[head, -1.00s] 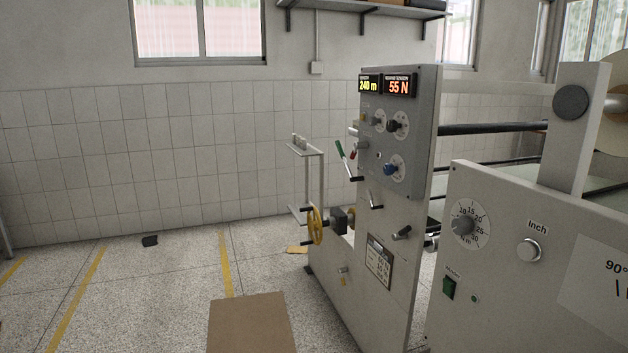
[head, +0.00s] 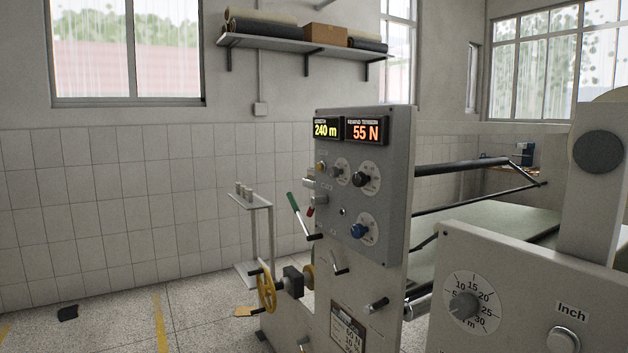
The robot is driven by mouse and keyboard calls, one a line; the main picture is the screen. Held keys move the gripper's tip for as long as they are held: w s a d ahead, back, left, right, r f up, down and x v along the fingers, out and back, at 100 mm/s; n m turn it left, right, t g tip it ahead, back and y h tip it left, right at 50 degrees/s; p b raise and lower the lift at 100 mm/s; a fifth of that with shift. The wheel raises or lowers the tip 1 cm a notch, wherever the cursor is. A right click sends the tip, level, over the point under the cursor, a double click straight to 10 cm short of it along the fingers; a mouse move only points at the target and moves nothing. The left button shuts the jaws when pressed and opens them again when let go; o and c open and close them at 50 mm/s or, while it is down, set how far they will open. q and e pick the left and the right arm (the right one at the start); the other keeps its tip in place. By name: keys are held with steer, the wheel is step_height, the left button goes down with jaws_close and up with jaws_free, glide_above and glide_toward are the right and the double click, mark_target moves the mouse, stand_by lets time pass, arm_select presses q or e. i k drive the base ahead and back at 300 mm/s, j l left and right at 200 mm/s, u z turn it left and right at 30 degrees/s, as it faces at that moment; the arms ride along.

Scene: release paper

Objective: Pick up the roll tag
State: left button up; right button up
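No item that I can clearly identify as the roll tag shows in the head view. A small flat tan-yellow piece (head: 246,312) lies on the floor at the left foot of the machine, beside the yellow handwheel (head: 266,290); it is too small to tell whether it is the tag. A small dark object (head: 68,313) lies on the floor at the far left. Neither of my grippers is in view.
The grey machine panel (head: 395,200) with lit displays reading 240 m and 55 N stands in the middle. A cream cabinet (head: 530,270) with a dial blocks the right front. A small stand (head: 252,203) holds several small cylinders.

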mark_target(311, 171)
steer(key=i+j+z, duration=0.15)
steer(key=z, duration=0.3)
steer(key=i+j+z, duration=0.1)
steer(key=z, duration=0.3)
steer(key=j+z, duration=0.3)
steer(key=z, duration=0.15)
steer(key=i+j+z, duration=0.2)
steer(key=j, duration=0.35)
steer(key=j+z, duration=0.2)
steer(key=j, duration=0.3)
steer(key=j+z, duration=0.15)
steer(key=j, duration=0.9)
